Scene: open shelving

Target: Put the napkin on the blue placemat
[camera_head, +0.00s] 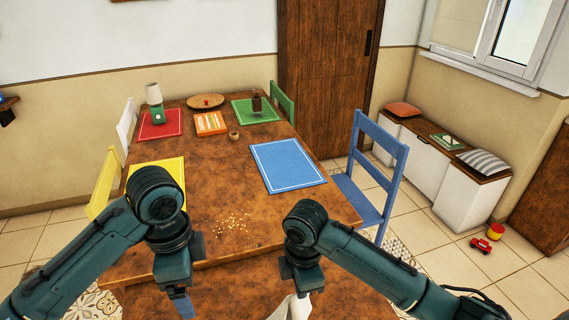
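The blue placemat (287,166) lies flat and bare on the right side of the brown table, in front of the blue chair. A white folded piece, which looks like the napkin (291,308), shows at the bottom edge directly under my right gripper (298,294). It rises to a peak at the gripper, but the fingertips are hidden, so I cannot tell whether they grip it. My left gripper (181,298) points down near the bottom edge. A small blue piece (185,309) shows below it; its fingers are not clear.
Crumbs (233,222) lie mid-table. A blue chair (375,166) stands right.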

